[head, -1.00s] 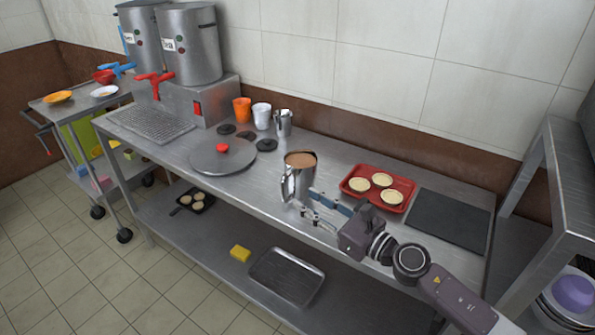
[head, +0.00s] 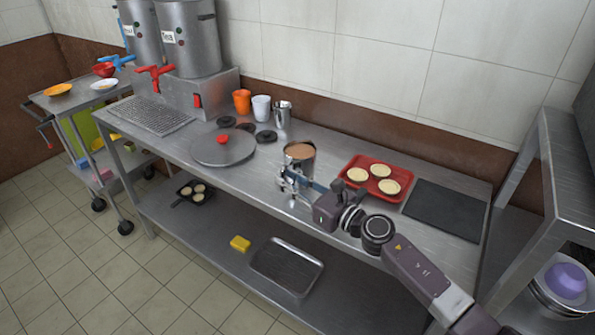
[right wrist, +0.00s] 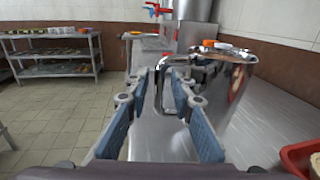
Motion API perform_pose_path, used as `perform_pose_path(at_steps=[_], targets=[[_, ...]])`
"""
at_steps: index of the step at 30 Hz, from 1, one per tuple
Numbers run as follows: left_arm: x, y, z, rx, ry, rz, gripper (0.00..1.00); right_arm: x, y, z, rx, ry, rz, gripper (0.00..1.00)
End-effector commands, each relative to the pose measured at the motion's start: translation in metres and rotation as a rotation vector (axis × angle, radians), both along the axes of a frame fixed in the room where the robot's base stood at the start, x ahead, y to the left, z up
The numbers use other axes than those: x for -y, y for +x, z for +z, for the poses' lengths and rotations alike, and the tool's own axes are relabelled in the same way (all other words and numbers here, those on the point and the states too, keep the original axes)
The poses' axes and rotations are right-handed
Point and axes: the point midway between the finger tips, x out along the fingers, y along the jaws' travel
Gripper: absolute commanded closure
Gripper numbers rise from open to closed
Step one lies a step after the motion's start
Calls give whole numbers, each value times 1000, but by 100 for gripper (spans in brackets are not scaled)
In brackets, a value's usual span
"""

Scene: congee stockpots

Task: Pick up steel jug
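The steel jug (head: 308,165), filled with something brown, stands upright on the steel counter. My right gripper (head: 287,180) is at its handle side and partly hides the body and handle in the head view. In the right wrist view the jug (right wrist: 224,88) stands just beyond the fingers, its handle between them. The right gripper (right wrist: 160,85) is open, its two blue-padded fingers apart on either side of the handle. I cannot tell whether either finger touches it. My left gripper is in neither view.
A red tray (head: 349,190) with pale round pastries lies right of the jug, near my right arm. A dark mat (head: 445,210) lies farther right. A round lid (head: 215,152), cups (head: 261,108) and a smaller steel vessel (head: 282,114) stand left and behind.

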Motion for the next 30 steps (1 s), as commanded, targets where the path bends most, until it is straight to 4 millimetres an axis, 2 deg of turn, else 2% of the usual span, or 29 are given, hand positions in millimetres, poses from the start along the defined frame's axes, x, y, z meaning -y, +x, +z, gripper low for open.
perform_pose_path(at_steps=[1, 5, 16, 30], targets=[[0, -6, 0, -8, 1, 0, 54, 0, 0, 0, 0, 0, 0, 86], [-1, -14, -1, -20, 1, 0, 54, 0, 0, 0, -1, 1, 0, 100], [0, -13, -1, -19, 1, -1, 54, 0, 0, 0, -1, 1, 0, 100], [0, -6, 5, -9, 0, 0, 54, 0, 1, 9, 5, 2, -1, 100]])
